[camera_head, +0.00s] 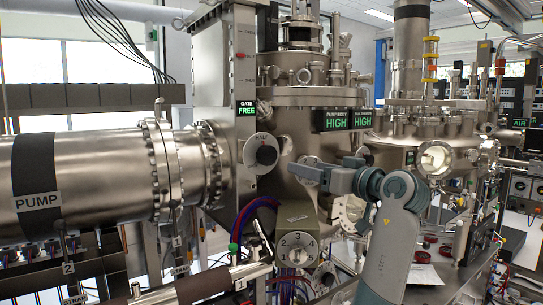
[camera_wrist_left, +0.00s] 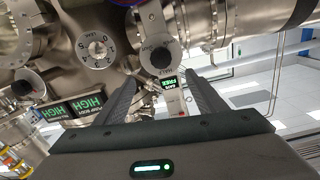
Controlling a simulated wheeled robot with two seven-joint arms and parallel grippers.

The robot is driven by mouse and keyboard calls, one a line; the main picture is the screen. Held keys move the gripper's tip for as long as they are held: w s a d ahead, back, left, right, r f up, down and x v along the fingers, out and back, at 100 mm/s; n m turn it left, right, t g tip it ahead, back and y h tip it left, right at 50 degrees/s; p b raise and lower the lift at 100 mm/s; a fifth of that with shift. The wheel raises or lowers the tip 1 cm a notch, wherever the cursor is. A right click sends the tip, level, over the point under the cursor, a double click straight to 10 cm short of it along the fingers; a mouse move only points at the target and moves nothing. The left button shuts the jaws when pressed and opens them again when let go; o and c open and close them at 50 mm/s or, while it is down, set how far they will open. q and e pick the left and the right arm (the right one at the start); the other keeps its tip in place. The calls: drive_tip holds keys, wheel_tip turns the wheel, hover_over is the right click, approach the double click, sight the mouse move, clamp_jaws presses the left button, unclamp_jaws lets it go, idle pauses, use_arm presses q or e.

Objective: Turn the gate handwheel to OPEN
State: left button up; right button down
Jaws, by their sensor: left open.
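The gate handwheel (camera_head: 267,155) is a round pale disc with a dark centre, low on the tall metal gate housing (camera_head: 218,75). In the left wrist view, which is upside down, the handwheel (camera_wrist_left: 162,57) shows just beyond my left gripper (camera_wrist_left: 160,84). The gripper's two dark fingers are apart, with nothing between them, and look clear of the wheel. In the head view my grey and teal arm reaches in front of the chamber, right of the handwheel. My right gripper is not seen.
A numbered dial (camera_wrist_left: 97,48) and another dark-centred wheel (camera_wrist_left: 22,85) lie beside the handwheel. Two HIGH signs (camera_head: 336,120) are on the chamber. A boxed dial (camera_head: 298,250) stands below. The wide PUMP pipe (camera_head: 90,180) fills the left.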

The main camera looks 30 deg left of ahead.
use_arm(q)
drive_tip(key=shift+r, duration=0.4)
drive_tip(key=p, duration=0.9)
approach(270, 154)
drive_tip(key=x, duration=0.7)
drive_tip(key=shift+a+r, duration=0.15)
drive_tip(key=shift+r, duration=0.05)
drive_tip(key=shift+f+x, duration=0.2)
drive_tip(key=shift+x, duration=0.65)
drive_tip(key=shift+c, duration=0.3)
drive_tip(key=c, duration=1)
